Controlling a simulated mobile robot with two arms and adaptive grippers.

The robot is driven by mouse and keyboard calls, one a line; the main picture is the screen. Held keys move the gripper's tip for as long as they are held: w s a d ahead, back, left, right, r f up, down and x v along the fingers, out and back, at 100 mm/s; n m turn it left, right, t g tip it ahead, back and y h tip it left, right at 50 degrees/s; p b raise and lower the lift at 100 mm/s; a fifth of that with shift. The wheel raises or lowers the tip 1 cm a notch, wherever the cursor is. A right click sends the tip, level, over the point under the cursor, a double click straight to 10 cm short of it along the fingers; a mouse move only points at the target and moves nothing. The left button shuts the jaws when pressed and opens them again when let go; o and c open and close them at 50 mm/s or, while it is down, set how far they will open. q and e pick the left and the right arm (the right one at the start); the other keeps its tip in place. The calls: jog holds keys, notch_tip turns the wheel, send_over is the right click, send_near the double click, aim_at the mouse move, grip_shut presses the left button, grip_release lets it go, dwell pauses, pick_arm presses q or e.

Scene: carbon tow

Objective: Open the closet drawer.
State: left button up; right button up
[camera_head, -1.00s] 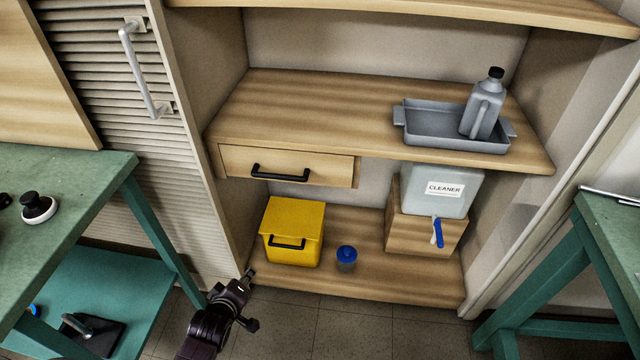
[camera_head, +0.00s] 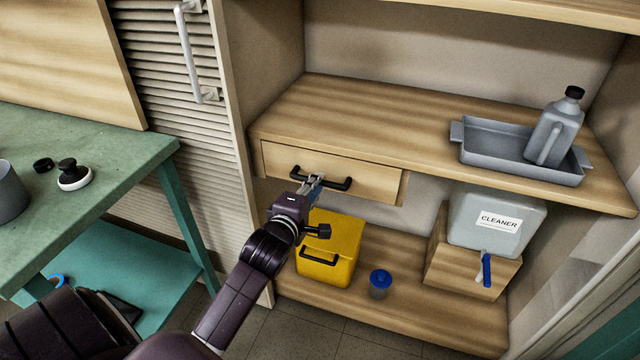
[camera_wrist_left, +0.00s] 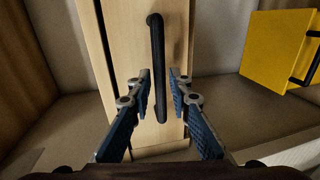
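The closet drawer (camera_head: 375,185) is a light wood front under the middle shelf, and it looks shut. Its black bar handle (camera_head: 338,185) runs across the front. My left gripper (camera_head: 314,181) is at the handle's left-middle part in the head view. In the left wrist view the drawer front (camera_wrist_left: 125,60) fills the middle. There the handle (camera_wrist_left: 158,70) stands upright in the picture, between the two spread blue-padded fingers of my left gripper (camera_wrist_left: 160,98). Gaps show between the handle and both fingers. My right gripper is in neither view.
A yellow box (camera_head: 345,240) and a blue-lidded jar (camera_head: 380,282) stand on the bottom shelf below the drawer. A grey tray (camera_head: 490,158) with a bottle (camera_head: 556,125) is on the shelf above. A green table (camera_head: 90,190) stands left.

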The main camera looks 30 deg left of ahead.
pick_arm(q)
jog(key=shift+x, duration=1.15)
grip_shut()
